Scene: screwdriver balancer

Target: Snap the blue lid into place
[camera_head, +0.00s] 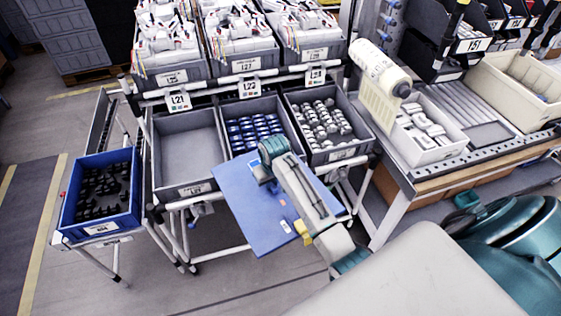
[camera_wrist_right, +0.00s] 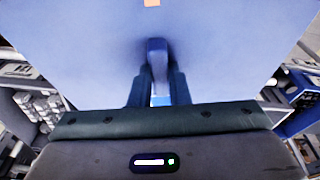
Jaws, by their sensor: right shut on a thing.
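The blue lid (camera_wrist_right: 156,58) is a small, narrow blue piece between the two dark fingers of my right gripper (camera_wrist_right: 157,82) in the wrist view. The gripper is shut on it, close over the flat blue board (camera_head: 249,222). Whether the lid touches the board cannot be told. In the head view my right gripper (camera_head: 264,172) is at the board's back edge, and my arm hides the lid and part of the board. Small yellow and orange pieces show on the board. My left gripper is not in view.
Behind the board stand grey bins: an empty one (camera_head: 157,145), one with blue parts (camera_head: 238,118) and one with grey parts (camera_head: 363,148). A blue bin of black parts (camera_head: 71,222) is at left. A roll (camera_head: 379,68) stands by the right bench.

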